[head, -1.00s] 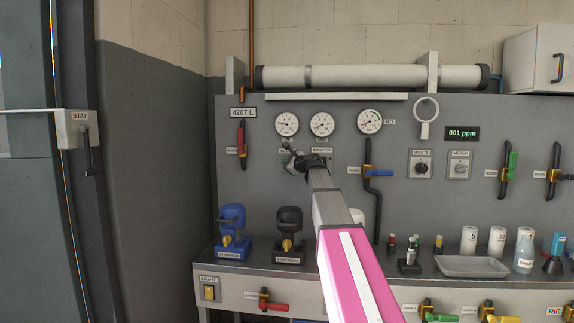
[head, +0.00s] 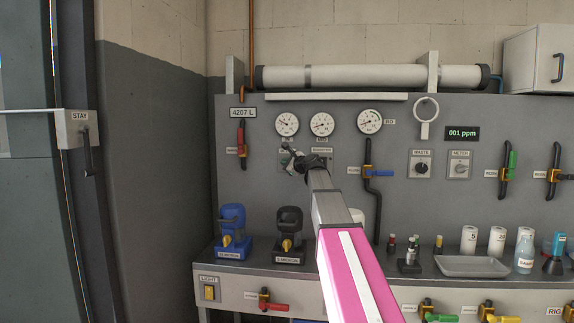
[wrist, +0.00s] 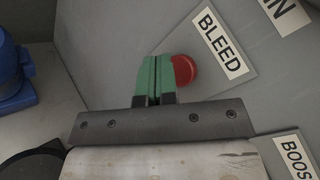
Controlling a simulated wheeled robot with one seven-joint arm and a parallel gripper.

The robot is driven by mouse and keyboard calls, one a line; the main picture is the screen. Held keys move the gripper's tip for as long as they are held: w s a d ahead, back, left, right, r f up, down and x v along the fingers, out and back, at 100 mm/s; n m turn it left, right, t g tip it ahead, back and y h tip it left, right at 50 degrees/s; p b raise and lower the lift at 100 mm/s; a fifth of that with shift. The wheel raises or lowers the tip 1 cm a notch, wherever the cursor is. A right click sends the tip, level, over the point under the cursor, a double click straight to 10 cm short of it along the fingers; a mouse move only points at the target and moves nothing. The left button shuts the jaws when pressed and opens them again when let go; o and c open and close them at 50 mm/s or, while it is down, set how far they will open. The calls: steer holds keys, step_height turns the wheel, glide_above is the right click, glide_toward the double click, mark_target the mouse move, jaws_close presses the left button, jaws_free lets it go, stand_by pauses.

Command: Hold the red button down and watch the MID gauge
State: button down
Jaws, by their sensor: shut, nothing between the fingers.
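The red button (wrist: 187,70) shows in the wrist view beside the BLEED label (wrist: 220,40). My gripper (wrist: 157,62) has its green fingers shut together and empty, with the tips overlapping the button's left side. I cannot tell whether they touch it or how far it is pressed. In the head view my gripper (head: 287,158) is at the panel below the gauges, and the button is hidden. The MID gauge (head: 321,125) is the middle round white dial, with its needle toward the lower left; the scale is too small to read.
Another gauge (head: 287,124) is left of MID, and the RO gauge (head: 369,121) is to its right. A BOOSTER label (wrist: 296,158) lies near the gripper. A blue pump-like device (head: 233,232) and a black one (head: 289,235) stand on the bench below.

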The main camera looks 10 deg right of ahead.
steer(key=shift+s, duration=0.1)
steer(key=s, duration=0.1)
steer(key=s+a, duration=0.1)
steer(key=s, duration=0.2)
steer(key=shift+s+a, duration=0.3)
stand_by(0.4)
